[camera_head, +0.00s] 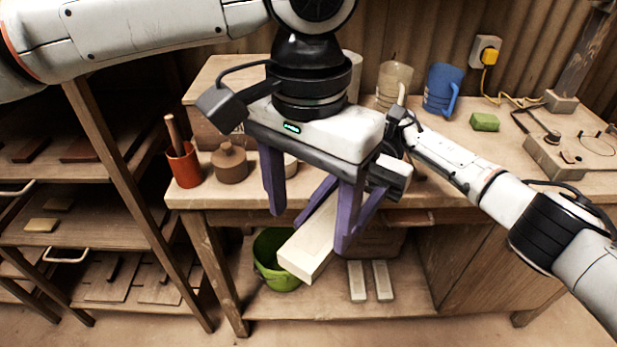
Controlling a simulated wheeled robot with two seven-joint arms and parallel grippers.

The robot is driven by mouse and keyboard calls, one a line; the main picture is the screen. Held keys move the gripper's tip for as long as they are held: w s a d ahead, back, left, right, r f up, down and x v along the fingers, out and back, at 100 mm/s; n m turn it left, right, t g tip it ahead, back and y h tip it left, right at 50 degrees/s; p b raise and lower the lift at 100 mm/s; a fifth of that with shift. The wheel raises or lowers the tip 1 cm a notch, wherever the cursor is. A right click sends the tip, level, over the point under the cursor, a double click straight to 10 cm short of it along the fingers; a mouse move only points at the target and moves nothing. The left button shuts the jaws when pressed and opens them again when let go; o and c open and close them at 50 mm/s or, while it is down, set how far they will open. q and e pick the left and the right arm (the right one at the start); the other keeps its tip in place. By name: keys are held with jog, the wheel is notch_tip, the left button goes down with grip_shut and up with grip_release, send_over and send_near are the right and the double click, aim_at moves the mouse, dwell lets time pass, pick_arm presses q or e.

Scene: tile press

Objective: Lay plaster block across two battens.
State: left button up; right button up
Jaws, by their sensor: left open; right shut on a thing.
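The plaster block (306,252) is a long cream-white bar, held in the air in front of the bench, its near end tilted toward me. Its far part is hidden behind my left gripper. My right gripper (328,222), reaching in from the right, is shut on the block. My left gripper (310,230) is open, with its purple fingers in front of the block in the picture; I cannot tell whether they touch it. The two battens (357,281) (383,281) are pale strips lying side by side on the low shelf, to the right of the block's near end.
A green bucket (276,258) stands on the low shelf left of the battens. The bench top (455,150) carries a red pot (183,165), a brown lidded jar (229,163), a blue jug (441,90) and a green sponge (485,122). A wooden rack stands at left.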

aim_at(309, 245)
pick_arm(q)
jog(key=shift+f, duration=2.75)
jog(key=c, duration=1.2)
jog(key=shift+r, duration=0.1)
jog(key=shift+c, duration=0.9)
pick_arm(e)
jog(key=o, duration=1.3)
jog(key=shift+o, duration=0.2)
jog(key=shift+r, duration=0.15)
